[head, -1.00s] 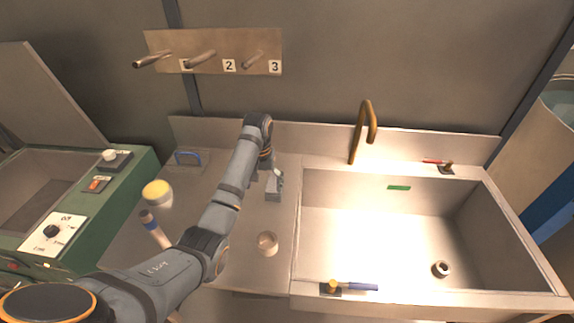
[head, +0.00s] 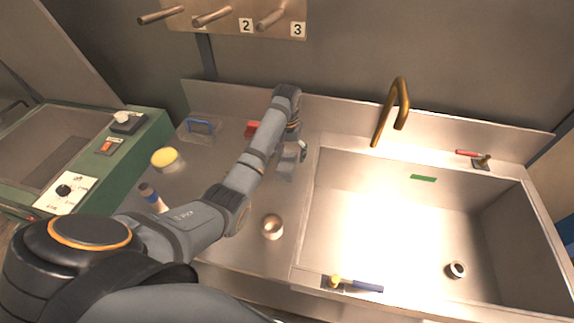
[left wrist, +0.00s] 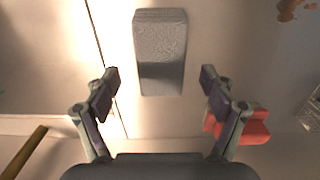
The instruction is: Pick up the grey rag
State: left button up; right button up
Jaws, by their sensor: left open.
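The grey rag (head: 286,170) looks like a folded grey block. It lies on the steel counter just left of the sink. In the left wrist view the rag (left wrist: 160,52) is in front of the fingers, centred between them, with clear space on both sides. My left gripper (head: 298,150) is above the counter at the rag's far end, and the arm partly hides it. In the left wrist view the left gripper (left wrist: 160,80) is open with nothing between its fingers. My right gripper is not in view.
A red object (left wrist: 245,127) is close by one finger; it also shows behind the arm (head: 252,129). A cup (head: 272,227), a bottle (head: 152,196) and a yellow-topped jar (head: 165,160) stand on the counter. The sink (head: 390,220) and brass tap (head: 391,112) are to the right.

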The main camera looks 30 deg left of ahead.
aim_at(287, 160)
pick_arm(q)
notch_tip(287, 160, down, 4)
jog(key=shift+r+p, duration=0.1)
jog(key=shift+p, duration=0.3)
jog(key=shift+w+f, duration=0.15)
jog(key=shift+f, duration=0.1)
jog(key=c, duration=1.3)
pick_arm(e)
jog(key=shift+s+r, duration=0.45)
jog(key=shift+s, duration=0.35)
pick_arm(q)
jog(key=shift+o, duration=0.2)
jog(key=shift+r, duration=0.1)
